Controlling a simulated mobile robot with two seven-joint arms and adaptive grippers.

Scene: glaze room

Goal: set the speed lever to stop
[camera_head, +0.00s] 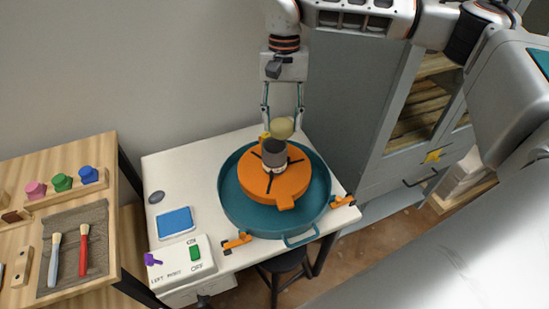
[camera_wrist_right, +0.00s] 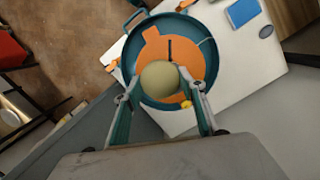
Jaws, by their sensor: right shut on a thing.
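A white control box (camera_head: 182,268) sits at the front left corner of the white table. It carries a small purple lever-like knob (camera_head: 152,259) at its left and a green switch (camera_head: 195,252) between ON and OFF labels. I cannot tell for sure which part is the speed lever or where its stop position is. My right gripper (camera_head: 283,118) is well away from the box, over the orange wheel head (camera_head: 272,181). Its fingers are shut on a beige rounded object (camera_wrist_right: 158,80), directly above a dark grey cylinder (camera_head: 274,153). My left gripper is not in view.
A teal basin (camera_head: 230,200) surrounds the wheel head, with orange clamps (camera_head: 237,242) near its rim. A blue pad (camera_head: 175,220) lies behind the box. A wooden bench (camera_head: 95,150) with brushes and coloured knobs stands left. A grey cabinet (camera_head: 372,120) stands right.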

